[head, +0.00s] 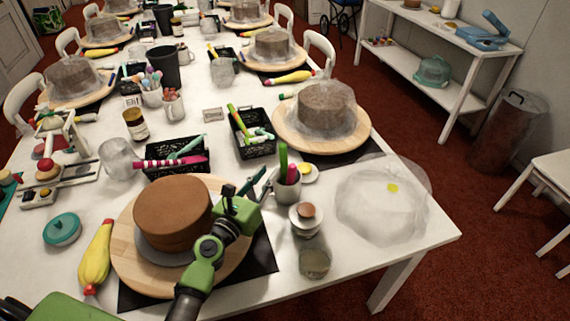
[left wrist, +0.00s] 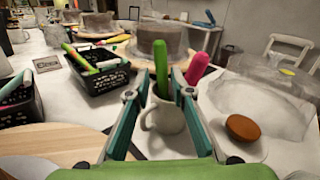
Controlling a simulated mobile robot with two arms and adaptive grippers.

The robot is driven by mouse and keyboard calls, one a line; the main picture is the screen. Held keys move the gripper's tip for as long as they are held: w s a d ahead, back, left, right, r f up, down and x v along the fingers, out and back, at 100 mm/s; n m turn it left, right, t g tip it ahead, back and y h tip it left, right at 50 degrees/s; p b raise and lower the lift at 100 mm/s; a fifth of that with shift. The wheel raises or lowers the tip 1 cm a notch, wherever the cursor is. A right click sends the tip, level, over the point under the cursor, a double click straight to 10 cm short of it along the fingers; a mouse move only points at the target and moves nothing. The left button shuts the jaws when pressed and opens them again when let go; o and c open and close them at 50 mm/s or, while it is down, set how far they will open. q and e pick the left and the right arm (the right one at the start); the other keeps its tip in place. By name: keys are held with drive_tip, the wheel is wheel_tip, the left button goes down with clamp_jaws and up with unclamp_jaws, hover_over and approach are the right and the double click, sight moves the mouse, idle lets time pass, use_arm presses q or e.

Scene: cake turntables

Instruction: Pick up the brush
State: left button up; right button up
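A grey mug (head: 287,188) stands near the table's right side and holds a green handle (head: 283,160) and a pink handle (head: 292,175). Their lower ends are hidden in the mug, so I cannot tell which is the brush. My left gripper (head: 262,183) is open and empty, just left of the mug. In the left wrist view, the gripper (left wrist: 160,80) has its fingers spread, with the mug (left wrist: 165,112) and the green handle (left wrist: 162,70) seen between them. The pink handle (left wrist: 198,68) shows right of the right finger. My right gripper is not in view.
A brown cake (head: 172,210) on a wooden turntable (head: 128,255) lies under my left arm. A small cup with a brown item (head: 306,220) and a glass (head: 314,264) stand close to the mug. Black baskets (head: 178,158) of tools and a transparent cover (head: 385,205) are nearby.

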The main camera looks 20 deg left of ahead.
sight(281, 157)
use_arm(q)
drive_tip(key=w, duration=0.3)
drive_tip(key=shift+w+d+f, duration=0.1)
drive_tip(key=shift+w+d, duration=0.15)
drive_tip(key=shift+d, duration=0.05)
drive_tip(key=shift+w+d, duration=0.2)
drive_tip(key=shift+w, duration=0.65)
drive_tip(key=w, duration=0.3)
drive_tip(key=shift+w+d, duration=0.35)
drive_tip(key=shift+w, duration=0.35)
drive_tip(key=shift+c, duration=0.3)
clamp_jaws()
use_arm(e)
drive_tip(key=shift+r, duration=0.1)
